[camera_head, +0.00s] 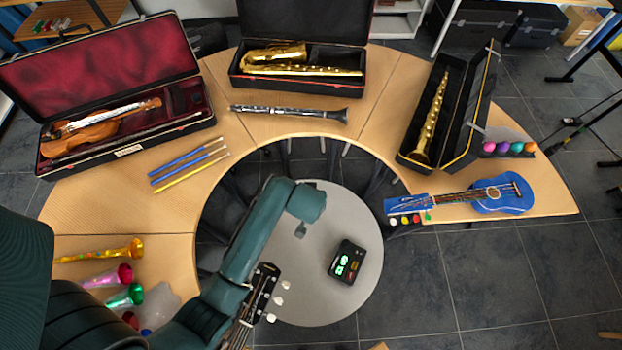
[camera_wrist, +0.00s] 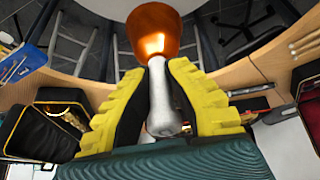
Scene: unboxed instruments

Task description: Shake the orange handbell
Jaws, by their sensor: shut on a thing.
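The orange handbell (camera_wrist: 153,32) shows at the top middle of the wrist view, with its shiny orange cup beyond my fingertips. Its silver handle (camera_wrist: 160,98) runs back between the fingers. My gripper (camera_wrist: 160,68), with yellow ribbed fingers and dark inner pads, is shut on this handle. The cup is clear of the fingers and appears to be off any surface. In the head view my green arm reaches over the middle, and I cannot make out the gripper or the held bell there.
A violin case (camera_head: 105,60), a clarinet (camera_head: 290,112) and a blue ukulele (camera_head: 498,194) lie around the curved table. A round grey table (camera_head: 345,215) carries a black device (camera_head: 347,262).

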